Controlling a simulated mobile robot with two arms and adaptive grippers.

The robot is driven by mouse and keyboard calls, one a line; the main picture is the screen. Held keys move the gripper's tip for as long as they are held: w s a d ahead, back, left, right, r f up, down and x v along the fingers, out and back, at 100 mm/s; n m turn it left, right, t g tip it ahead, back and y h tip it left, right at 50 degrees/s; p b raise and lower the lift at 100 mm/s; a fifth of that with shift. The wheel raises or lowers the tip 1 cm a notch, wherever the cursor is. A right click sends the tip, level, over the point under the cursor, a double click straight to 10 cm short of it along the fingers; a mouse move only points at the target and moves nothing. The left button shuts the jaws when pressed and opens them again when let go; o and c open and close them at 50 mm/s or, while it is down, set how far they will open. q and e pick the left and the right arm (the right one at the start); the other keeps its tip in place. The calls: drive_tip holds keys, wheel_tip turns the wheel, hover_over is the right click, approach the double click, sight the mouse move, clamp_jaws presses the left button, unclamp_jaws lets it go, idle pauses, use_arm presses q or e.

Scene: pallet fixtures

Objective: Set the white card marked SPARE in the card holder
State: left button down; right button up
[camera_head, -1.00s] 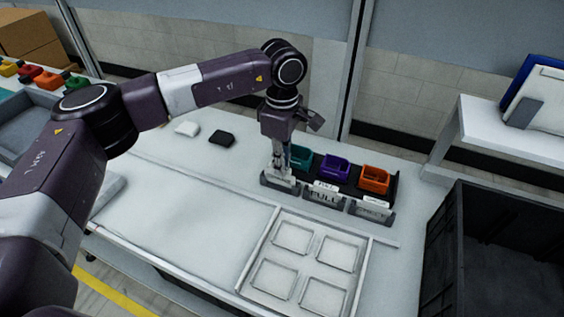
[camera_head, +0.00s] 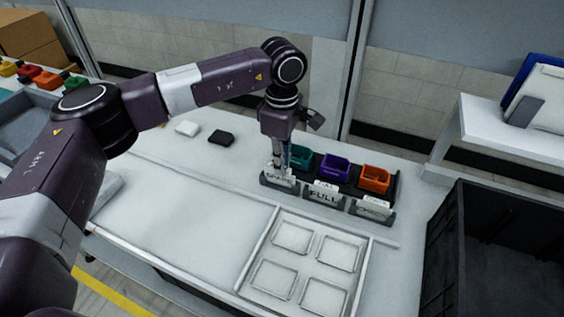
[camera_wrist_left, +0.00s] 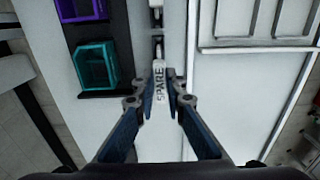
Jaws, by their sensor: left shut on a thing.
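The white card marked SPARE (camera_head: 277,176) stands roughly upright at the leftmost dark card holder (camera_head: 268,183), in front of the teal bin. My left gripper (camera_head: 283,163) is above it, pointing down, with its fingers at the card. In the left wrist view the SPARE card (camera_wrist_left: 160,85) is between the two fingertips, its lettering readable, and the gripper is shut on it. Whether the card's lower edge is fully seated in the holder's slot cannot be told. My right gripper is not in view.
Teal (camera_head: 300,157), purple (camera_head: 335,167) and orange (camera_head: 374,179) bins stand behind the holders. A FULL card (camera_head: 324,194) and another white card (camera_head: 373,206) stand to the right. A white tray (camera_head: 262,244) lies in front; a black crate (camera_head: 437,262) is at right.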

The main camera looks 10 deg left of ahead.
use_arm(q)
drive_tip(key=shift+f+b, duration=0.7)
idle(0.8)
drive_tip(key=c, duration=1.9)
unclamp_jaws()
wheel_tip(320, 180, up, 12)
